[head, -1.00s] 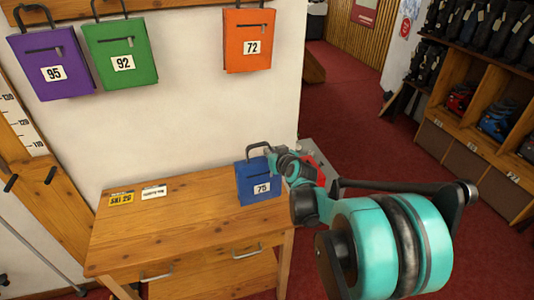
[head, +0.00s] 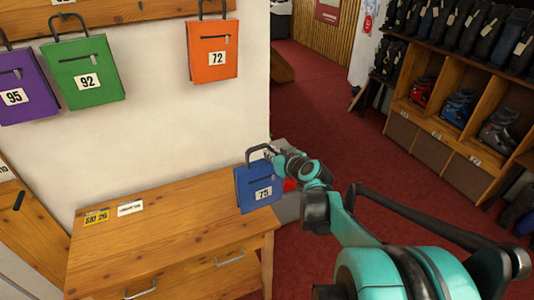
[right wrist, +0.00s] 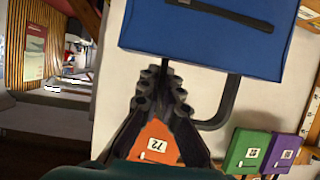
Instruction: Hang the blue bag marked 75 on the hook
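The blue bag marked 75 (head: 259,190) is upright at the right end of the wooden table. I cannot tell whether its base touches the tabletop. My right gripper (head: 270,153) is shut on the bag's dark handle. In the right wrist view, which is upside down, the fingers (right wrist: 165,84) close around one side of the handle (right wrist: 222,108), beside the blue bag (right wrist: 205,42). The hook rail (head: 150,15) runs along the wall at the top left, with a bare stretch between the green and orange bags. My left gripper is out of view.
The purple bag 95 (head: 22,88), green bag 92 (head: 84,75) and orange bag 72 (head: 213,52) hang on the wall. The wooden table (head: 170,225) carries two small signs. Boot shelves (head: 450,130) stand at the right. Red floor lies open between.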

